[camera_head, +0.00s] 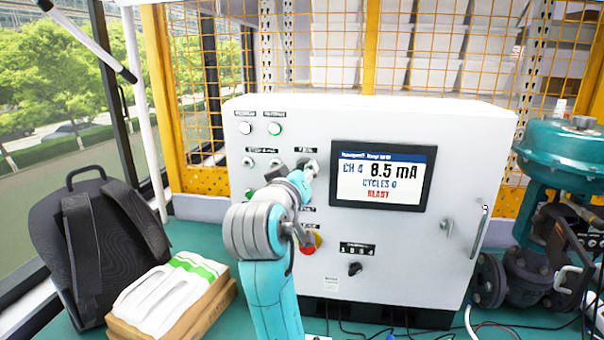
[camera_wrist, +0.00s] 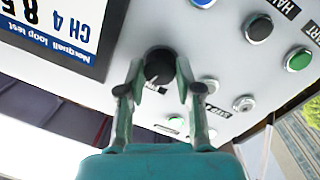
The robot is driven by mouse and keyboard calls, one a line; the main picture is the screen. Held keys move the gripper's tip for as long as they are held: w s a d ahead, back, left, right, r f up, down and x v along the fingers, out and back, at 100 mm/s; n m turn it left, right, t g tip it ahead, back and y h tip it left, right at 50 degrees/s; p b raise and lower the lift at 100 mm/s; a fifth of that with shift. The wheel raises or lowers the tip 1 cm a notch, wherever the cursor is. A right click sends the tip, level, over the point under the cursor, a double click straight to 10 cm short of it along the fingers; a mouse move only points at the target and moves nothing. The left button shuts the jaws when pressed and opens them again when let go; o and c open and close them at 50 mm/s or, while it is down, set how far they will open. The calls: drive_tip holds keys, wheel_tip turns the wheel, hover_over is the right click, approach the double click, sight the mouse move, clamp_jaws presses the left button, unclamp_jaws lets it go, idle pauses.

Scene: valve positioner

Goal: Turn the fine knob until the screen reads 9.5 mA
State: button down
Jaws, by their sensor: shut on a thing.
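The screen (camera_head: 383,176) on the white cabinet reads CH 4, 8.5 mA, CYCLES 0 and READY in red. In the wrist view the screen (camera_wrist: 55,30) shows upside down, partly cut off. The black round fine knob (camera_wrist: 159,66) is beside the screen. My gripper (camera_wrist: 158,78) has one finger on each side of this knob and is shut on it. In the head view my gripper (camera_head: 309,169) reaches the panel just left of the screen, and the arm hides most of the knob. The knob's label cannot be read clearly.
A white button (camera_head: 245,128) and a green-lit button (camera_head: 275,129) are above toggle switches. A red emergency button (camera_head: 311,241) is behind my arm. A black selector (camera_head: 354,268) is below the screen. A backpack (camera_head: 92,240) stands left; a teal valve (camera_head: 570,155) stands right.

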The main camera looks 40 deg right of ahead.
drive_tip(key=shift+m+y, duration=0.5)
drive_tip(key=shift+m, duration=3.4)
drive_tip(key=c, duration=0.8)
unclamp_jaws()
drive_tip(key=shift+o, duration=0.2)
drive_tip(key=v, duration=1.2)
